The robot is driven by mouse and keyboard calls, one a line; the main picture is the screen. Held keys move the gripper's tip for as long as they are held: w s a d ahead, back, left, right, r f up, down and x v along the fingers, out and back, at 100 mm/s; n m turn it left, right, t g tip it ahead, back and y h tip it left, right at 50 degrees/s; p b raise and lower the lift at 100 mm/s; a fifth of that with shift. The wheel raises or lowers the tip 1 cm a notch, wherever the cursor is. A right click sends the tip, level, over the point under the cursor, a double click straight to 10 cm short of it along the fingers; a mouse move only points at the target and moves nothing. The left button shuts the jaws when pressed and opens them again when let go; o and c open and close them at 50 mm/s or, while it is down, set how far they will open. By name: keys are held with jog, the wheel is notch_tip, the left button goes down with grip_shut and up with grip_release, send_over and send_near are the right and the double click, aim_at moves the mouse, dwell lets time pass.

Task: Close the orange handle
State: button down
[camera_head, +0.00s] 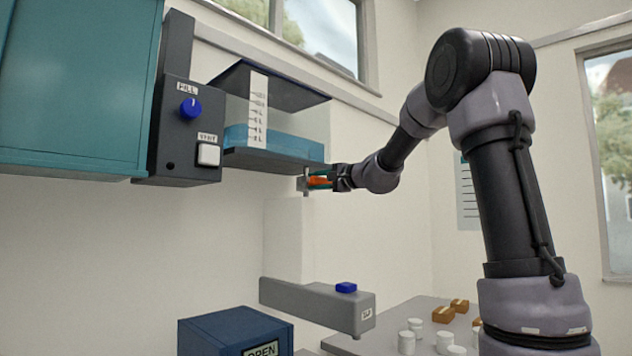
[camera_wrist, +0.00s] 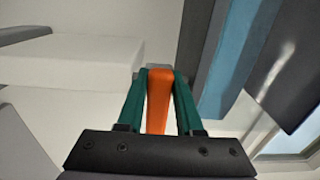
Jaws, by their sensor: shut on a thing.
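The orange handle (camera_head: 318,181) sits on a small grey valve (camera_head: 303,184) just below the tank with blue liquid (camera_head: 270,138). My gripper (camera_head: 322,180) reaches it from the right and is shut on it. In the wrist view the orange handle (camera_wrist: 158,100) lies between my two green fingers (camera_wrist: 158,102), which touch or nearly touch its sides. The handle's far end meets a grey part at the top of the fingers. The pipe below the valve is hard to make out.
A dark control box (camera_head: 187,130) with a blue knob and a white switch is on the wall left of the tank. A grey arm-like fixture (camera_head: 310,302) with a blue button juts out below. A blue box (camera_head: 235,335) marked OPEN and a table (camera_head: 385,330) with white jars and brown blocks stand lower.

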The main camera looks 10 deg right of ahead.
jog(key=shift+f, duration=0.1)
dwell(0.3)
jog(key=c, duration=0.6)
grip_release()
jog(key=shift+o, duration=0.2)
jog(key=shift+s+d, duration=0.3)
jog(key=shift+s, duration=0.05)
jog(key=v, duration=0.9)
jog(key=shift+s+d, duration=0.2)
jog(key=shift+s, duration=0.15)
